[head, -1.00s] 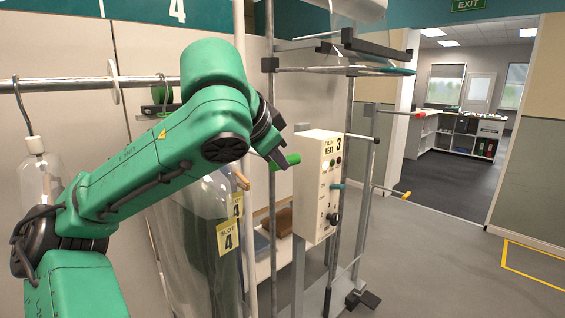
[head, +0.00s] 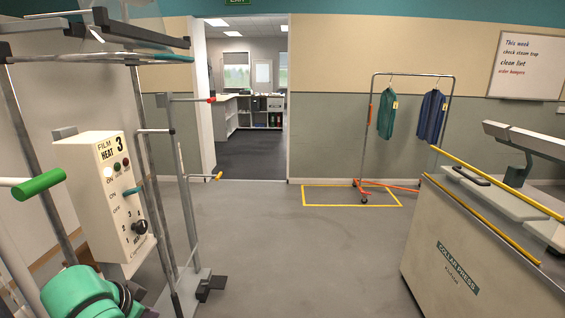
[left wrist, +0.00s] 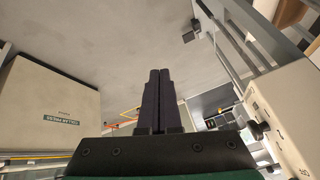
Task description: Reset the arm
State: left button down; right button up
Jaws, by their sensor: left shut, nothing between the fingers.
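My left arm (head: 85,294) shows only as a green rounded link at the bottom left of the head view, in front of the film heat machine's stand. Its fingers cannot be made out there. In the left wrist view my left gripper (left wrist: 159,74) has its two dark fingers together, with nothing between them and open floor beyond the tips. My right gripper is in neither view.
The cream film heat box (head: 112,195) with its metal frame stands close at left. A collar press (head: 470,255) stands at right. A garment rail (head: 413,75) with two garments is at the back. The grey floor (head: 290,250) between is clear.

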pick_arm(q)
jog(key=s+d+f+n+g, duration=0.1)
jog(key=s+d+f, duration=0.3)
jog(key=s+f, duration=0.3)
jog(key=s+d+f+n+g, duration=0.1)
jog(key=s+d+f+g, duration=0.1)
jog(key=s+d+f, duration=0.4)
jog(key=s+a+f+g, duration=0.1)
jog(key=s+f, duration=0.1)
jog(key=f, duration=1.1)
jog(key=s+a+f, duration=0.2)
jog(key=f, duration=1.1)
jog(key=s+a+f+g, duration=0.1)
jog(key=s+a+f, duration=0.1)
jog(key=s+f, duration=1.1)
jog(key=s, duration=0.3)
jog(key=shift+s+a+f, duration=0.3)
jog(key=shift+s+f, duration=0.05)
